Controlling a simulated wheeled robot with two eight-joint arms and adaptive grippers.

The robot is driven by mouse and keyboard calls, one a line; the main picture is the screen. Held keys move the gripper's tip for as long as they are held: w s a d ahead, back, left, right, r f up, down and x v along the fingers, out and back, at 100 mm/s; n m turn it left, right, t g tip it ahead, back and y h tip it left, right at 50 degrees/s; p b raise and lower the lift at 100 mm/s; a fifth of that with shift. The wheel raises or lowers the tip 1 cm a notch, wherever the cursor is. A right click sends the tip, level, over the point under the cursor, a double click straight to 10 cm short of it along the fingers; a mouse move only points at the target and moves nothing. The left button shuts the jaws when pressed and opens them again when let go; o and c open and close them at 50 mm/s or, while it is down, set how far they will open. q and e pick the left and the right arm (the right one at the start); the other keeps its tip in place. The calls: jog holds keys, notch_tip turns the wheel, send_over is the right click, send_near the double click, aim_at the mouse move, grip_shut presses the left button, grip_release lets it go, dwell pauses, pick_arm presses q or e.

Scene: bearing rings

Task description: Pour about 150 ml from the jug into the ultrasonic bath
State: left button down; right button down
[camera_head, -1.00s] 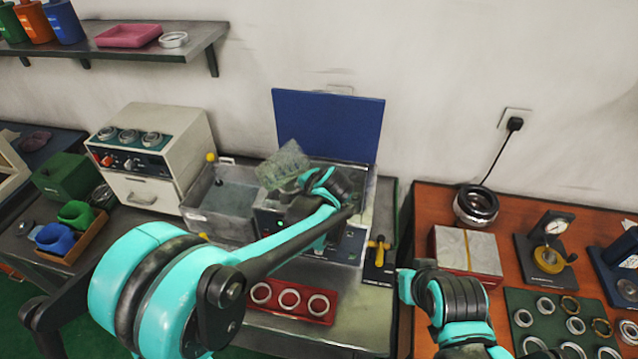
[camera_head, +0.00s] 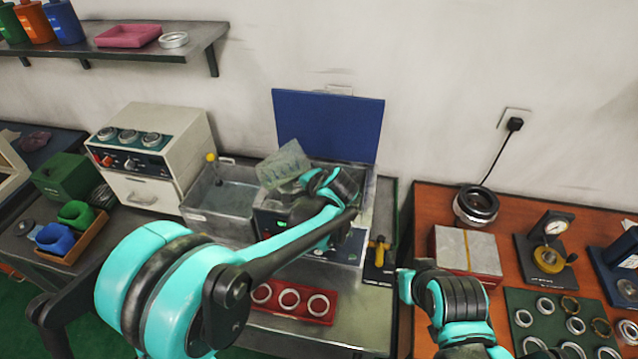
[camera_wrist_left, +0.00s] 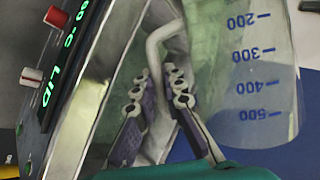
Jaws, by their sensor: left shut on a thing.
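The clear jug (camera_head: 284,167) is tilted in the air above the left side of the ultrasonic bath (camera_head: 268,223), whose blue lid (camera_head: 328,122) stands raised behind. My left gripper (camera_head: 308,200) is at the jug's right side. In the left wrist view the gripper (camera_wrist_left: 158,88) is shut on the jug's pale handle, and the jug (camera_wrist_left: 245,75) shows blue marks from 200 to 500. The bath's lit panel (camera_wrist_left: 45,90) lies at the left there. I cannot make out the liquid level or a stream.
A grey open tank (camera_head: 218,200) stands left of the bath. A red tray (camera_head: 292,302) with rings lies in front. A yellow-handled tool (camera_head: 379,250) lies to the right. A white box (camera_head: 150,150) with knobs stands further left. The orange table (camera_head: 420,235) holds more parts.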

pick_arm(q)
jog(key=shift+s+a+r+y, duration=0.1)
jog(key=shift+a+r+y, duration=0.05)
jog(key=shift+a+y, duration=0.15)
dwell(0.5)
jog(key=shift+f+y+b, duration=0.2)
jog(key=shift+y+b, duration=0.1)
dwell(0.8)
jog(key=shift+a+r+h+p, duration=0.1)
jog(key=shift+h+p, duration=0.25)
jog(key=shift+h, duration=0.15)
jog(key=shift+d+r+n+t+h+p, duration=0.3)
jog(key=shift+d+n+h, duration=0.15)
jog(key=shift+h, duration=0.55)
jog(key=shift+d+f+n+h+b, duration=0.3)
jog(key=shift+n+h+b, duration=0.1)
jog(key=shift+h, duration=0.1)
jog(key=shift+w+d+f+t, duration=0.15)
jog(key=shift+w+d+t, duration=0.1)
jog(key=shift+t, duration=0.05)
jog(key=shift+w+d+r+n+h, duration=0.15)
jog(key=shift+r+n+h, duration=0.15)
jog(key=shift+h, duration=0.3)
jog(key=shift+r, duration=0.1)
